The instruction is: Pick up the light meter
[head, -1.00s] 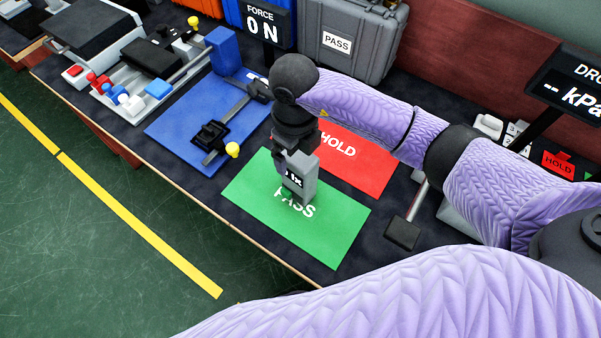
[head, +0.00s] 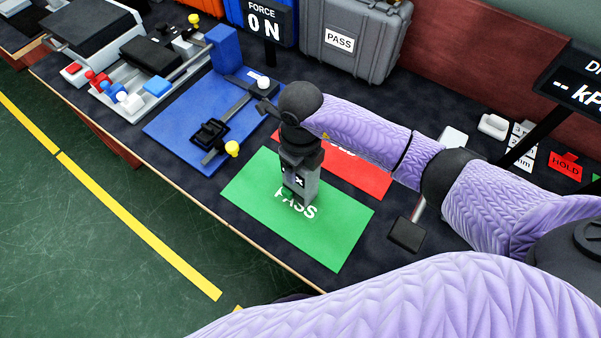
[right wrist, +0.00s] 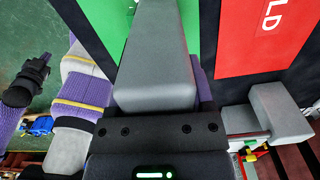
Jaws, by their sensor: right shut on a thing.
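The light meter (head: 300,186) is a small grey upright block with a dark display and a green spot low on it. In the head view it is over the green PASS mat (head: 330,228); I cannot tell whether its base touches the mat. My right gripper (head: 300,172) comes down from above and is shut on it, hiding its upper part. In the right wrist view a large grey block fills the space ahead of the gripper; I cannot tell which part it is. My left gripper does not show in the head view.
The red HOLD mat (head: 365,172) lies behind the green one. A blue plate (head: 178,133) with a slide fixture is to the left. A grey PASS case (head: 352,45) stands at the back. A dark pad (head: 407,235) lies right of the green mat. The table's front edge is close.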

